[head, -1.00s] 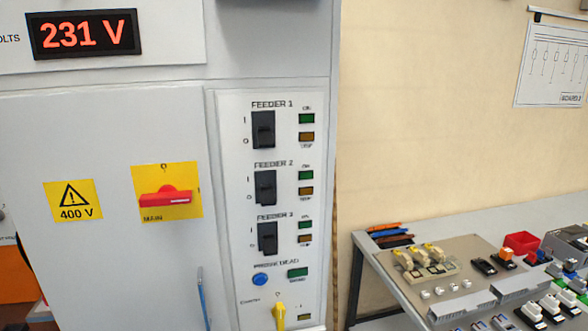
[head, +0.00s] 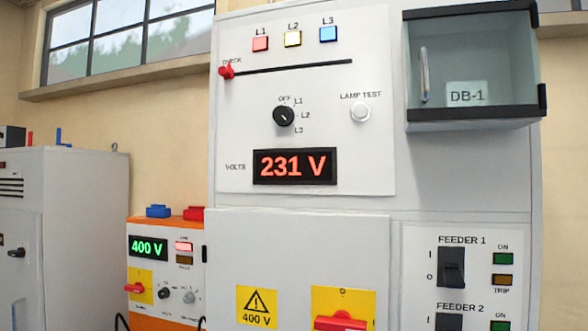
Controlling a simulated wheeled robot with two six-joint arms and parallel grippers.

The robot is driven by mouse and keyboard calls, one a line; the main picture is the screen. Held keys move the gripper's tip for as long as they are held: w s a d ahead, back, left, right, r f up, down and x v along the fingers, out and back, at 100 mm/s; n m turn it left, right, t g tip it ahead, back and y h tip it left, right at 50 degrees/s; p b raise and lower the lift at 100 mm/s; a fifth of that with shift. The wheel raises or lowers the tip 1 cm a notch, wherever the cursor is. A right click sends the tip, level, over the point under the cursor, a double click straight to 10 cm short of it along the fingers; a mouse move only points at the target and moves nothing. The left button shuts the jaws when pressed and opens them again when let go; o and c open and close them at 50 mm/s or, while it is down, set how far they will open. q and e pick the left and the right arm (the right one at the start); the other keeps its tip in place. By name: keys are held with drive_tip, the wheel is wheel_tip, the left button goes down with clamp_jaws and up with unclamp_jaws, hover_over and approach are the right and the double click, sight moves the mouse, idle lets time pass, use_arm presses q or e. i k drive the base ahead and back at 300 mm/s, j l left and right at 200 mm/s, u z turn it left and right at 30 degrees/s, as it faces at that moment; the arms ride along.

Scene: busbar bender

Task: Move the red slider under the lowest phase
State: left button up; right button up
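The red slider (head: 227,72) sits at the far left end of a black horizontal slot (head: 300,66) on the upper panel, by the word CHECK. The voltmeter display (head: 295,166) reads 231 V. Neither of my grippers is in view.
A white lamp test button (head: 361,112) is right of the knob. The glass-fronted DB-1 box (head: 470,65) juts out at upper right. A red main switch (head: 340,321) and feeder switches (head: 451,267) are below. An orange unit (head: 166,265) reading 400 V stands at left.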

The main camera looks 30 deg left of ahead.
sight(227, 72)
drive_tip(key=u, duration=1.35)
